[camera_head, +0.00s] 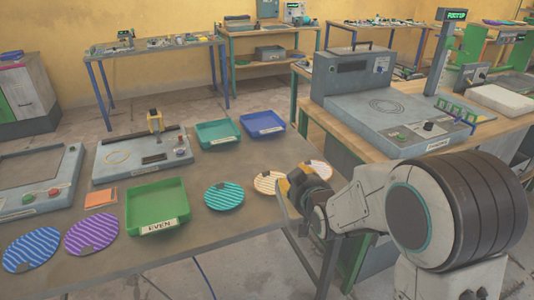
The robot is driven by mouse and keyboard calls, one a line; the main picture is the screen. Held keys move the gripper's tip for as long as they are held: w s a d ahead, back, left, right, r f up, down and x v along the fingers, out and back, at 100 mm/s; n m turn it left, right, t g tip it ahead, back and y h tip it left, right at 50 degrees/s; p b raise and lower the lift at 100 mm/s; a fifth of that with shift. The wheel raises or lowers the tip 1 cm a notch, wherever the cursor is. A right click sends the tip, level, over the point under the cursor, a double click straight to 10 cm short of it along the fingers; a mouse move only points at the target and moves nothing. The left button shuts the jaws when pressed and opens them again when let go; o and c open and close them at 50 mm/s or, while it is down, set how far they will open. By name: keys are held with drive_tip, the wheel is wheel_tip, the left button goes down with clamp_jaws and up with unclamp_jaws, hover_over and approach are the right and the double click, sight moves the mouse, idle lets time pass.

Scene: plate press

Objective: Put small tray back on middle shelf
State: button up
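No shelf marked as the middle one is clear. Three shallow trays stand on the near grey table: a green tray (157,208) labelled "EVEN" at the front, a teal tray (218,134) and a blue tray (262,123) behind it. Which one is the small tray I cannot tell. My gripper (290,187) is at the right end of this table, to the right of all three trays and apart from them. It is seen from behind, so its fingers are mostly hidden. A striped plate (321,169) shows just behind it; I cannot tell whether they touch.
Striped plates lie on the near table: blue (31,249), purple (91,234), teal (224,196) and pale orange (270,182). A grey press (400,117) stands on the wooden bench at right. A back bench has a lower shelf (246,65) bearing a grey box.

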drive_tip(key=d+f+m+h+b, duration=0.3)
drive_tip(key=d+f+b, duration=0.1)
drive_tip(key=d+f, duration=0.9)
wheel_tip(320, 180, down, 2)
drive_tip(key=shift+s+d+f+t, duration=0.15)
drive_tip(key=shift+d+f+t, duration=0.05)
drive_tip(key=shift+t, duration=0.1)
drive_tip(key=shift+p, duration=0.5)
drive_tip(key=p, duration=0.5)
drive_tip(key=shift+w+r, duration=0.25)
drive_tip(key=shift+r, duration=0.1)
drive_tip(key=p, duration=0.3)
drive_tip(key=shift+s+p, duration=0.15)
drive_tip(key=shift+p, duration=0.25)
drive_tip(key=p, duration=0.3)
drive_tip(key=shift+s+f, duration=0.15)
drive_tip(key=shift+s, duration=0.2)
drive_tip(key=shift+s+f+p, duration=0.1)
drive_tip(key=shift+s+p, duration=0.05)
drive_tip(key=shift+p, duration=0.4)
